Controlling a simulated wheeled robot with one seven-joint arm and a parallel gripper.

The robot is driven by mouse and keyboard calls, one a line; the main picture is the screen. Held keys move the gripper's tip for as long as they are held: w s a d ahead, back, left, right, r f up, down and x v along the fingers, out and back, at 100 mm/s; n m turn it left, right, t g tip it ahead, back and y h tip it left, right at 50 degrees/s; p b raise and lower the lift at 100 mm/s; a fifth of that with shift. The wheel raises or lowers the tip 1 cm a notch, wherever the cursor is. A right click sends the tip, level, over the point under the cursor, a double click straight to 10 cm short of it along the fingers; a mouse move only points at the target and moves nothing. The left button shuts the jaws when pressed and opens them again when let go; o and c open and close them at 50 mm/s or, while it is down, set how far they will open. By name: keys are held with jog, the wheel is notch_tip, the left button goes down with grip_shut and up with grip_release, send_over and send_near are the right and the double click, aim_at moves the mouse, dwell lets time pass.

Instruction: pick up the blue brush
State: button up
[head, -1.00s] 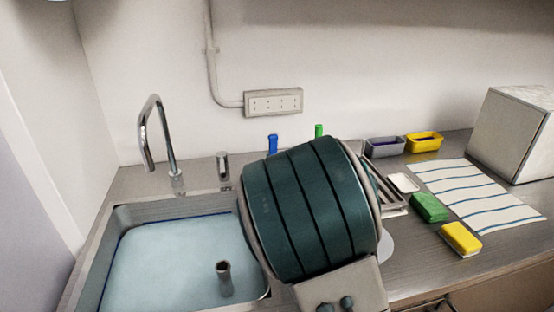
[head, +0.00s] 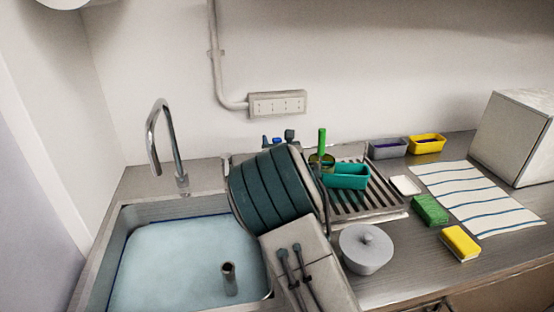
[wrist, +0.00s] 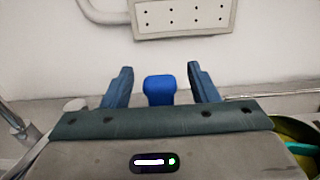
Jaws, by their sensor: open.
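The blue brush (wrist: 159,90) shows in the wrist view as a blue handle top, between the two fingers of my gripper (wrist: 159,70). The fingers are open, with a gap on each side of the handle. The brush's lower part is hidden behind my gripper's body. In the head view only a small blue bit of the brush (head: 277,141) shows above my arm, behind the sink, close to my fingertips.
A green-handled brush (head: 322,142) stands in a round holder right of my arm, beside a teal tub (head: 346,176) on the drying rack (head: 387,203). A lidded grey pot (head: 366,250) stands in front. The water-filled sink (head: 130,212) and tap (head: 163,140) are left.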

jog(key=shift+w+a, duration=0.15)
jog(key=shift+w, duration=0.45)
jog(key=c, duration=1.1)
jog(key=shift+o, duration=0.2)
